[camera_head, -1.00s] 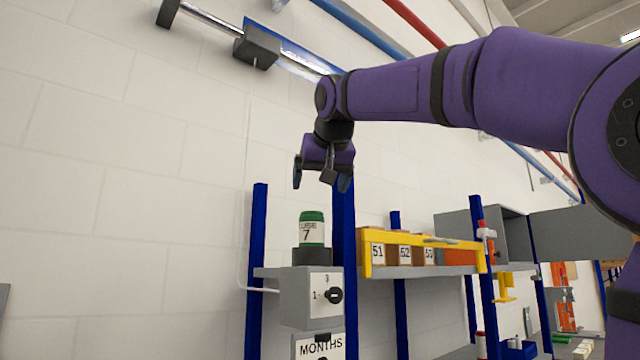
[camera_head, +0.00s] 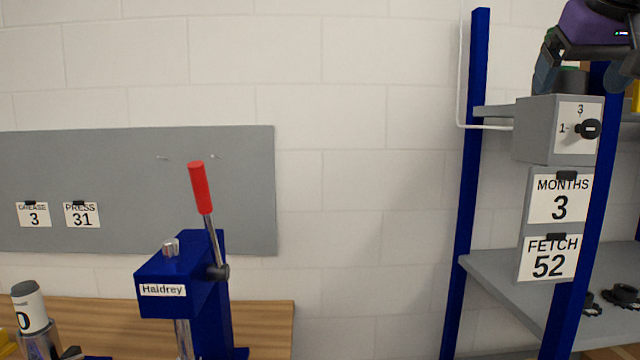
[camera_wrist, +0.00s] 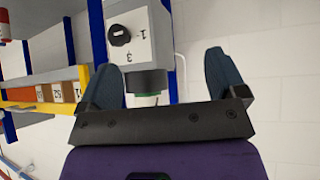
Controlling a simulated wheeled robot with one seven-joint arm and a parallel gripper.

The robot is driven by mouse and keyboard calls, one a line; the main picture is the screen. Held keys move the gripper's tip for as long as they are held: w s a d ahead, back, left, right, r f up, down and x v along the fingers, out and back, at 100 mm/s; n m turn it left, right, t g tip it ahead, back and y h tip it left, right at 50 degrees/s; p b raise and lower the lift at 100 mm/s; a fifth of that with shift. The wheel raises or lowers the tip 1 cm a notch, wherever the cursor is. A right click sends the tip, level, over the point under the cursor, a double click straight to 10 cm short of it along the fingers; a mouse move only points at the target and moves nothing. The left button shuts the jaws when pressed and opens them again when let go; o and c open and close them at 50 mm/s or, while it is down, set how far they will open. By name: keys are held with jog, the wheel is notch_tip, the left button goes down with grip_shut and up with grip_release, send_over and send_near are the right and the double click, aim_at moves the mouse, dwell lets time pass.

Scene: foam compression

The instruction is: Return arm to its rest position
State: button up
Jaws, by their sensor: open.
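My gripper (camera_head: 585,75) is at the top right of the head view, partly cut off, just above the grey box with a dial (camera_head: 560,130). One dark finger hangs beside the dark round holder on that box. In the wrist view my gripper (camera_wrist: 165,85) has its two fingers wide apart. The dark holder (camera_wrist: 146,82) shows between them, with a green strip of the jar (camera_wrist: 147,99) at its edge. The rest of the jar is hidden behind my gripper's body. I cannot tell whether any finger touches it. Most of my arm is out of view.
A blue shelf post (camera_head: 470,180) stands left of the box, with a grey shelf (camera_head: 510,285) below. The wall between is clear. In the wrist view a yellow rack (camera_wrist: 75,95) is at left.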

jog(key=s+a+f+n+g+y, duration=0.1)
jog(key=s+f, duration=0.5)
jog(key=f, duration=0.7)
jog(key=s+a+f+n+g+y, duration=0.1)
jog(key=s+a+f, duration=0.3)
jog(key=f, duration=0.9)
jog(key=s+g, duration=0.1)
jog(key=s, duration=0.2)
jog(key=shift+n, duration=0.3)
